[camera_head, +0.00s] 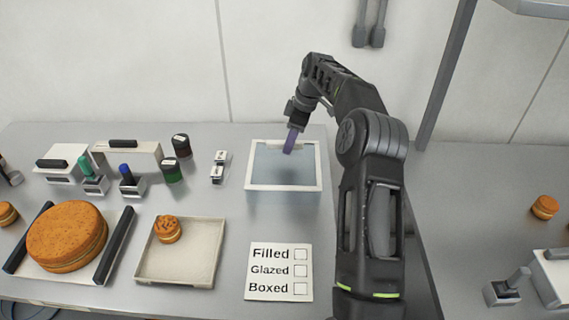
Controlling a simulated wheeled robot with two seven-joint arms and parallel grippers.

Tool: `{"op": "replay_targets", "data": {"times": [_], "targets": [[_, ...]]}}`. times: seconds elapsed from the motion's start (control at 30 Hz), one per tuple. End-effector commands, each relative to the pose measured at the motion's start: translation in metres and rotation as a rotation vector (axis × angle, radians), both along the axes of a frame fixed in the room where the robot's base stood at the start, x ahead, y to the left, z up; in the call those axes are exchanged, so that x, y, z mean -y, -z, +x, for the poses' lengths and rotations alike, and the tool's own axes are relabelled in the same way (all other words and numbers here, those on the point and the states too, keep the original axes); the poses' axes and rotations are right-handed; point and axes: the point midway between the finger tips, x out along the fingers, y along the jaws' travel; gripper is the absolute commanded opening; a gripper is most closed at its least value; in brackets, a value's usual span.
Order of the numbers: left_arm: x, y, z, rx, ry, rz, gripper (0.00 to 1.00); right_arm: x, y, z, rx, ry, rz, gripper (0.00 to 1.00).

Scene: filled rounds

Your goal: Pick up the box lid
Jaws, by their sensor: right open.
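The box lid (284,188) appears to be the shallow white-rimmed piece with a bluish window, lying on the grey table at the middle back. My right gripper (291,142) hangs over the far part of the lid, its purple finger pointing down. It is open, and nothing shows in it. I cannot tell whether its fingertips touch the lid. A beige tray (205,275) stands to the front left of the lid, with a small brown topped round (167,231) inside at its back left. My left gripper is not in view.
A large brown round (67,236) sits between dark rails at left. Stamps with green (86,166) and blue handles, dark jars (172,171) and a white holder (127,160) stand behind. A checklist card (278,272) lies in front of the lid. A wall is behind the table.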

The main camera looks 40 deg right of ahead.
Motion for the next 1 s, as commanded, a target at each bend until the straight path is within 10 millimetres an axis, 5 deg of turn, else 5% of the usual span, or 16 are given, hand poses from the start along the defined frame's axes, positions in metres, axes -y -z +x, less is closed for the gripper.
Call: {"op": "replay_targets", "data": {"times": [0.23,0.8,1.0], "targets": [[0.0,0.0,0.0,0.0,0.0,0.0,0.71,0.0001,-0.0004,0.0,0.0,0.0,0.0,0.48],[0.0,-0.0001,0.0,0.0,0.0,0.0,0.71,0.0001,-0.0004,0.0,0.0,0.0,0.0,0.01],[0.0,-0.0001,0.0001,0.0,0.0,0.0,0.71,0.0001,-0.0003,-0.0001,0.0,0.0,0.0,0.0]]}}
